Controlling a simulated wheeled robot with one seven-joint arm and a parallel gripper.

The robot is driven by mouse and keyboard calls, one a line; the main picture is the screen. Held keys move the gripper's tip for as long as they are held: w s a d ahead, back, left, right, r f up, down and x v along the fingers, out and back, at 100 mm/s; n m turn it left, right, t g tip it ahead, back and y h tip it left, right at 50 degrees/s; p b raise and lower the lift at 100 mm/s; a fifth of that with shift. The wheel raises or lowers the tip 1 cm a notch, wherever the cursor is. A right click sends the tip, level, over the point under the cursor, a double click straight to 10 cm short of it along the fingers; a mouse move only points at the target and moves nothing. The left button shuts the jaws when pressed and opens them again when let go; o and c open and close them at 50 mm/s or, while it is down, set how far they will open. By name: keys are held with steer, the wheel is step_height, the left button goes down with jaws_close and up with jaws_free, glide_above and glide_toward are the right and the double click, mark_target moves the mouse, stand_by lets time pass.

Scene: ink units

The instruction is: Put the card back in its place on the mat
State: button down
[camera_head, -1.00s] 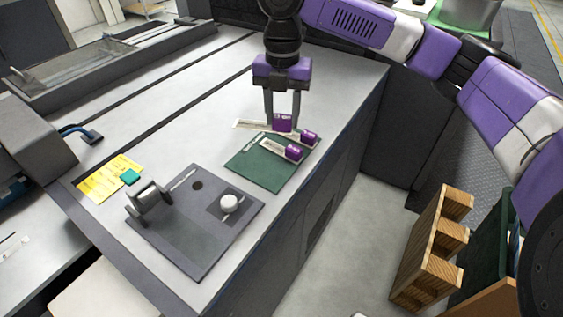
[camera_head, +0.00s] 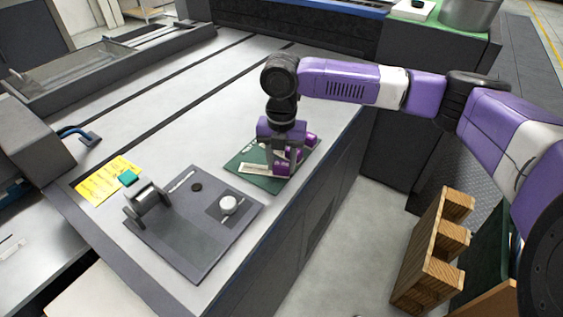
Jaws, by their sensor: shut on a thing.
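My gripper (camera_head: 286,168) is low over the dark green mat (camera_head: 240,163) and shut on a card. The held card (camera_head: 254,168) is a long pale strip with a purple block (camera_head: 281,169) between the fingers. Its left end sticks out to the left of the gripper, over the mat's near part. I cannot tell whether it touches the mat. Another purple block (camera_head: 311,139) shows at the mat's right, behind the gripper. The gripper hides much of the mat's middle and whatever cards lie there.
A dark grey plate (camera_head: 185,255) with a roller device (camera_head: 148,200) and a white knob (camera_head: 229,204) lies to the near left. A yellow sheet (camera_head: 104,180) with a teal block (camera_head: 128,178) lies farther left. The worktop's edge runs close on the mat's right.

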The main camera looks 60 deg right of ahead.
steer(key=c, duration=0.8)
jaws_free()
steer(key=shift+f, duration=0.1)
steer(key=shift+c, duration=0.2)
